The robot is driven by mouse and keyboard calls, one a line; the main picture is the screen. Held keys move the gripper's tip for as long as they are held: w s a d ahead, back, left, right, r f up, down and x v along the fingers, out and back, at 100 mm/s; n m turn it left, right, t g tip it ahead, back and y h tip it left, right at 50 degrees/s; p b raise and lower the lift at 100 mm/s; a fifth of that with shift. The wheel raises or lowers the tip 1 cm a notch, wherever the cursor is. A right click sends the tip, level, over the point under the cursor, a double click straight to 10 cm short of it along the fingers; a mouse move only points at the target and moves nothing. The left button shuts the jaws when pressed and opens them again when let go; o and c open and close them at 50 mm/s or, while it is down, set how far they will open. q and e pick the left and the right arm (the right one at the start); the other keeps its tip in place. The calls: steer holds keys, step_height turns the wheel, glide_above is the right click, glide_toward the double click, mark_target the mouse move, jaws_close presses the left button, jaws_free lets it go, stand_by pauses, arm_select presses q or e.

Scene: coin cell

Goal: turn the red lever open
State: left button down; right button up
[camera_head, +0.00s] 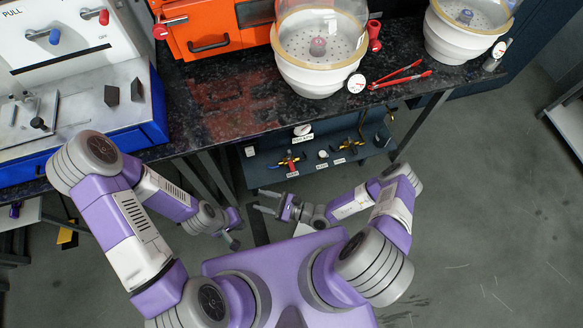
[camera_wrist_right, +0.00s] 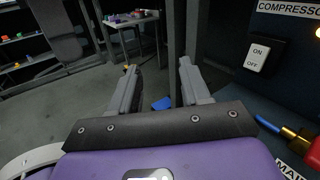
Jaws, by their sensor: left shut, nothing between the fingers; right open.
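A valve with a red lever (camera_head: 289,161) sits on the dark panel under the bench. In the right wrist view a red part (camera_wrist_right: 314,154) on a brass fitting (camera_wrist_right: 294,134) is cut off by the right edge, beside a label reading "MAI". My right gripper (camera_head: 264,203) is open and empty, left of and below that valve in the head view. Its two fingers (camera_wrist_right: 158,72) stand apart in the wrist view, clear of the red part. My left gripper (camera_head: 235,242) is shut and empty, low and farther left.
A second valve (camera_head: 350,144) and a gauge (camera_head: 303,130) sit on the same panel. An on/off switch (camera_wrist_right: 259,54) is at the wrist view's upper right. The bench (camera_head: 230,100) overhangs the panel, and a bench leg (camera_wrist_right: 177,45) stands beyond my right fingers.

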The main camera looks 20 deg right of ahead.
mark_target(294, 171)
steer(key=w+d+f+m+t+h, duration=0.2)
steer(key=d+f+m+t+h, duration=0.1)
steer(key=d+m+h, duration=0.1)
steer(key=w+d+f+m+t+h+b, duration=0.1)
steer(key=w+d+f+m+t+h, duration=0.1)
steer(key=d+m+h, duration=0.2)
steer(key=w+d+f+m+t+h, duration=0.3)
steer(key=d+m+h, duration=0.1)
steer(key=d+h, duration=0.1)
steer(key=shift+d+f+t+h, duration=0.3)
steer(key=shift+d+f+h, duration=0.1)
steer(key=shift+h, duration=0.4)
steer(key=shift+w+d+b, duration=0.15)
steer(key=shift+w+b, duration=0.15)
steer(key=shift+w, duration=0.05)
steer(key=w+b, duration=0.1)
steer(key=w, duration=0.5)
steer(key=shift+w+b, duration=0.35)
steer(key=shift+b, duration=0.05)
steer(key=shift+c, duration=0.5)
steer(key=shift+a, duration=0.2)
jaws_close()
